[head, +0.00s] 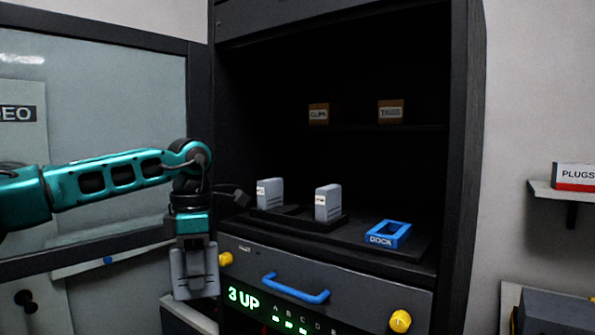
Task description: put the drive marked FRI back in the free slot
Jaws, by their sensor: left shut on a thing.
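My left gripper (194,282) hangs pointing down at the left front of the cabinet, left of the drawer front. It is shut on a grey drive, which is hard to tell apart from the grey fingers; no label on it can be read. Two light grey drives, one at left (271,193) and one at right (328,203), stand upright in a low black rack (298,222) on the cabinet shelf. Their small labels are too blurred to read. A gap lies between them. The blue frame marked DOCK (388,234) stands empty right of the rack. My right gripper is out of view.
A dark plug-like piece (236,195) sits left of the rack. The drawer below has a blue handle (296,288) and yellow knobs (400,321). The cabinet's right side wall (463,150) bounds the opening.

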